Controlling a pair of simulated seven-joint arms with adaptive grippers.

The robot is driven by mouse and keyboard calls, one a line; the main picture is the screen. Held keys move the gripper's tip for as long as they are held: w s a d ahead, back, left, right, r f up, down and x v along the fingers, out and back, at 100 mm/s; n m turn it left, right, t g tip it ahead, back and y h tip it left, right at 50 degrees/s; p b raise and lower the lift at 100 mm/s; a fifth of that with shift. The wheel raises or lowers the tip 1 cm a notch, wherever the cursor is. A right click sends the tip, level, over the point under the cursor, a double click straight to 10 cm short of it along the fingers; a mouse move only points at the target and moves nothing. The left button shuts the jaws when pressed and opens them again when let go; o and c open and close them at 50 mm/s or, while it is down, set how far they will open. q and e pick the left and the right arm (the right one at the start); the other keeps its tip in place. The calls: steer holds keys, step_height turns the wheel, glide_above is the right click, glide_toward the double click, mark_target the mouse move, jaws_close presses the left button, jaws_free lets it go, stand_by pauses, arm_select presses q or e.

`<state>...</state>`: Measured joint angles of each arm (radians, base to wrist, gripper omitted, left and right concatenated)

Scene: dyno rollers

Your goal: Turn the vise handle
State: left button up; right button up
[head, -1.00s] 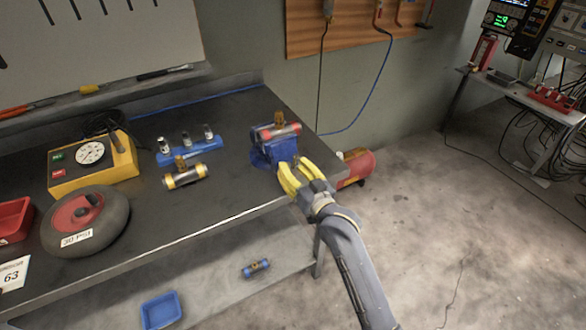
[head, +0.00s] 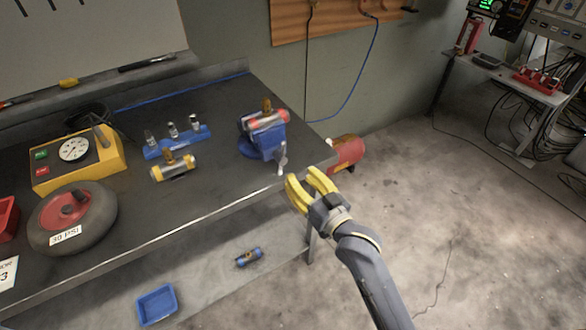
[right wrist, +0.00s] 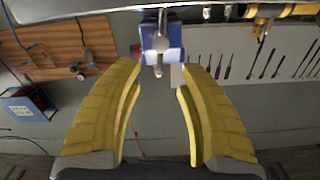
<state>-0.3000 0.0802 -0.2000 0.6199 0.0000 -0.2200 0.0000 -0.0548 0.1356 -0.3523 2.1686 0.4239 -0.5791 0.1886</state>
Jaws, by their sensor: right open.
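The blue vise (head: 264,142) stands at the right front corner of the dark workbench, with a red-ended cylinder (head: 268,119) with a brass fitting in its jaws. Its grey handle (head: 282,160) hangs at the front, roughly upright. My right gripper (head: 305,179) has yellow fingers and is open and empty, just off the bench edge, apart from the handle. In the right wrist view, the vise (right wrist: 174,38) and its handle (right wrist: 158,58) lie ahead between the two spread fingers (right wrist: 158,76). My left gripper is not in view.
On the bench are a blue rack (head: 178,142), a yellow-ended cylinder (head: 174,169), a yellow gauge box (head: 80,162) and a wheel (head: 72,218). A red tank (head: 346,152) stands behind my right gripper.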

steer(key=shift+v, duration=0.95)
